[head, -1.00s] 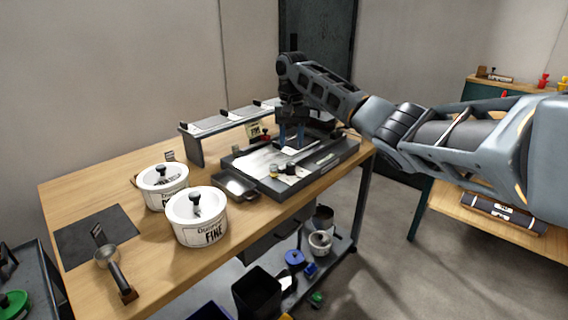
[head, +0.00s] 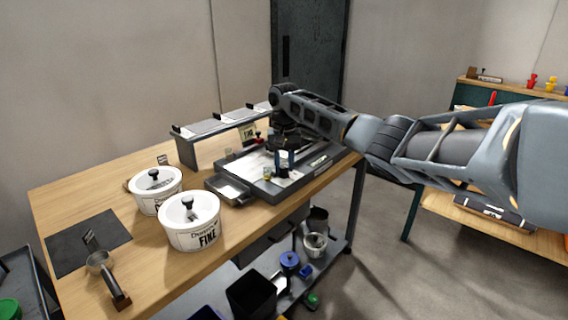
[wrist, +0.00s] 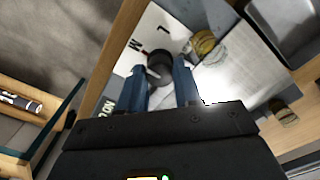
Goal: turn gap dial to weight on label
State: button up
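The gap dial (wrist: 160,70) is a round black knob on a white plate (wrist: 150,36) marked L and M. A red mark shows at its side near the M; more lettering to the lower left is partly hidden. My gripper (wrist: 160,72) has its two blue fingers apart, one on each side of the knob; I cannot tell whether they touch it. In the head view, my gripper (head: 284,160) is low over the grey-framed machine (head: 262,192), and hides the dial. A small label card (head: 247,134) stands behind the machine; its print is too small to read.
Two white lidded tubs, one marked FINE (head: 190,222) and one behind it (head: 155,191), stand on the wooden table (head: 150,260). A metal tray (head: 230,190) adjoins the machine. A long raised rack (head: 215,126) stands behind. A scoop (head: 104,270) lies at the front left.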

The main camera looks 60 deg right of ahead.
jog(key=c, duration=0.5)
jog(key=shift+r+p, duration=0.1)
jog(key=shift+p, duration=0.45)
jog(key=n+p, duration=0.2)
jog(key=p, duration=0.1)
jog(key=shift+a+r, duration=0.15)
jog(key=n+p, duration=0.1)
jog(key=n, duration=0.2)
jog(key=shift+f, duration=0.2)
jog(key=n+p, duration=0.1)
jog(key=n, duration=0.5)
jog(key=shift+n+p, duration=0.3)
jog(key=shift+p, duration=0.05)
jog(key=o, duration=0.7)
